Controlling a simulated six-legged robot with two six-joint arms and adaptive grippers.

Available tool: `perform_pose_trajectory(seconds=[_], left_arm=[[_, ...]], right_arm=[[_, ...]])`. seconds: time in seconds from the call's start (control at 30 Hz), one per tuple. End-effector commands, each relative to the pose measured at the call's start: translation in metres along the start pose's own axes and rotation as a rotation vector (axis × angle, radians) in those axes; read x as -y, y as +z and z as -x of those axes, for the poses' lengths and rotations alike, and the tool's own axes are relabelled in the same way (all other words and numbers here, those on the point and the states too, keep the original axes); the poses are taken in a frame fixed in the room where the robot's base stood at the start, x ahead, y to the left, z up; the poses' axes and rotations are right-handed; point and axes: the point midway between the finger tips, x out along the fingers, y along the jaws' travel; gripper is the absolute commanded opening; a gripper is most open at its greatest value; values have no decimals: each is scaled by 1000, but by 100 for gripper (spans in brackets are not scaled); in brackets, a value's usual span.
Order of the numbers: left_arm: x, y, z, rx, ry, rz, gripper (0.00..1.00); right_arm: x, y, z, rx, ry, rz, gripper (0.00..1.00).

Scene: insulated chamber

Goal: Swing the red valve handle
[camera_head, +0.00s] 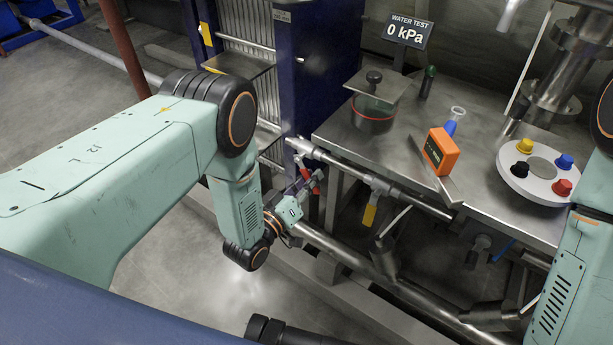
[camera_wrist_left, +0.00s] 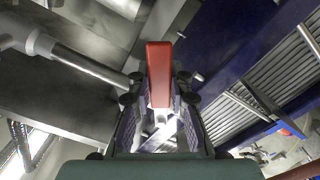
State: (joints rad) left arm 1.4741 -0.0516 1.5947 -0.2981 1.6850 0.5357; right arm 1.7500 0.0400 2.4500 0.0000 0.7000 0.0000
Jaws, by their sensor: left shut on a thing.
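The red valve handle (camera_head: 309,180) is on the pipe in front of the steel bench, at the bench's left corner. In the left wrist view the red handle (camera_wrist_left: 159,72) stands between the fingers and reaches out past them. My left gripper (camera_head: 302,193) is shut on the handle; it also shows in the left wrist view (camera_wrist_left: 159,110). The fingers hide part of the handle and the valve body. My right arm shows at the right edge of the head view, but its gripper is out of frame.
The steel bench (camera_head: 470,213) holds an orange box (camera_head: 440,151), a round container (camera_head: 373,114) and a white disc (camera_head: 514,182) with coloured knobs. A sign (camera_head: 408,29) reads 0 kPa. A yellow handle (camera_head: 370,214) hangs from the pipe. A blue cabinet (camera_head: 315,75) stands behind the gripper.

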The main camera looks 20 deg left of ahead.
Motion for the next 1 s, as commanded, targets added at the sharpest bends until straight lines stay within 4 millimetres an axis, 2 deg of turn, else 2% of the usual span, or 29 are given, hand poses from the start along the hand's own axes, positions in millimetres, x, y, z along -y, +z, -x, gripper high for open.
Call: perform_pose_trajectory(seconds=[0.6,0.63,0.9,1.0], left_arm=[[-3,2,1,6,0,46,0],[-3,2,1,6,0,46,21],[-3,1,0,3,0,45,43],[-3,1,0,2,0,45,43]], right_arm=[[0,0,2,0,0,0,48],[0,0,2,0,0,0,48],[0,0,2,0,0,0,48],[0,0,2,0,0,0,48]])
